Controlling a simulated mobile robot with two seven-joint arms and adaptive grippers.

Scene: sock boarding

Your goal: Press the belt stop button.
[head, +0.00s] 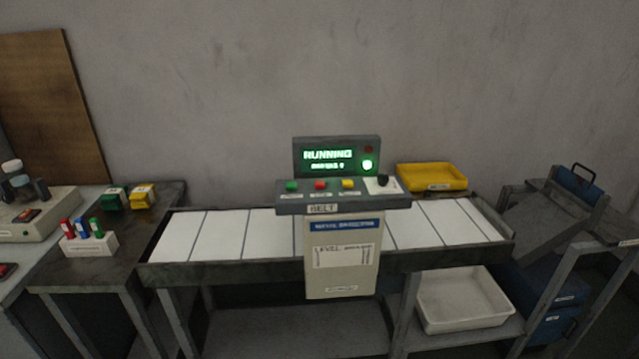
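The belt control box (343,201) stands at the middle front of the conveyor, with a label reading BELT below its buttons. Its top panel carries a green button (292,186), a red button (320,185), a yellow button (348,184) and a black knob (383,180). The small labels under the buttons are too blurred to read. The display (328,156) behind them reads RUNNING in green, and a green lamp (367,165) beside it is lit. The red lamp (368,149) above it looks dark. Neither of my grippers is in the head view.
The conveyor belt (220,236) has white panels and runs left to right. A yellow tray (431,177) sits behind it. A white bin (462,300) is on the lower shelf. A dark side table (150,222) at left holds a marker holder (89,244). Space before the box is clear.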

